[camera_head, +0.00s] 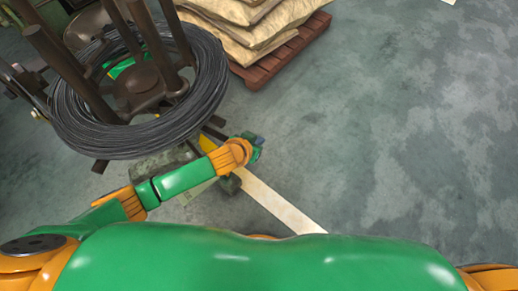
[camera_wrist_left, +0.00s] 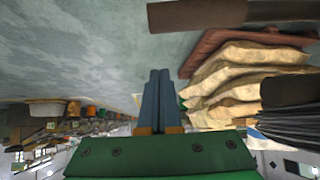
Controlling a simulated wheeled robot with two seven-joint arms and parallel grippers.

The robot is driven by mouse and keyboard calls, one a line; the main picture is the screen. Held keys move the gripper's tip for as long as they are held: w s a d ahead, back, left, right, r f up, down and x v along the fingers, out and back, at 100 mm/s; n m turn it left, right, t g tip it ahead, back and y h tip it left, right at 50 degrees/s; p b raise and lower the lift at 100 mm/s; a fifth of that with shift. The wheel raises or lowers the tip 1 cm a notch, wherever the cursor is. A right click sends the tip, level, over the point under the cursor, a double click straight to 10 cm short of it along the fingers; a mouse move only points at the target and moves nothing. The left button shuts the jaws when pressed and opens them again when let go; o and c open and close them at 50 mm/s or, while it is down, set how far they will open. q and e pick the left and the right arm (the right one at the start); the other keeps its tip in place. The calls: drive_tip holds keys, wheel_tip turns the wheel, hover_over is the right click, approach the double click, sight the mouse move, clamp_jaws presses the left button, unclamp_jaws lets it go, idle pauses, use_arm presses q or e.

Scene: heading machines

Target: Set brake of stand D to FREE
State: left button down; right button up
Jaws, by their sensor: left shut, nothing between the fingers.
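A brown stand (camera_head: 140,90) carries a coil of dark wire (camera_head: 75,135) at the upper left of the head view. I see no letter on it, so I cannot tell if it is stand D. A small yellow part (camera_head: 207,143) shows by its base, partly behind my left arm; I cannot tell if it is the brake. My left gripper (camera_head: 258,147) is just right of the stand's base, with its fingers barely visible there. In the left wrist view its blue fingers (camera_wrist_left: 158,98) are shut together and empty. The coil edge (camera_wrist_left: 292,128) shows at right there. My right gripper is out of view.
Tan sacks (camera_head: 245,35) lie on a reddish wooden pallet (camera_head: 275,62) behind the coil. A pale floor stripe (camera_head: 280,208) runs past my left gripper. The grey floor (camera_head: 400,130) to the right is clear. A brown bar (camera_wrist_left: 230,14) crosses the wrist view's top.

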use_arm(q)
drive_tip(key=f+b, duration=0.1)
drive_tip(key=f, duration=0.4)
drive_tip(key=shift+w+d+f+b, duration=0.1)
drive_tip(key=shift+w+f+b, duration=0.1)
drive_tip(key=shift+f+b, duration=0.15)
drive_tip(key=shift+s+r, duration=0.1)
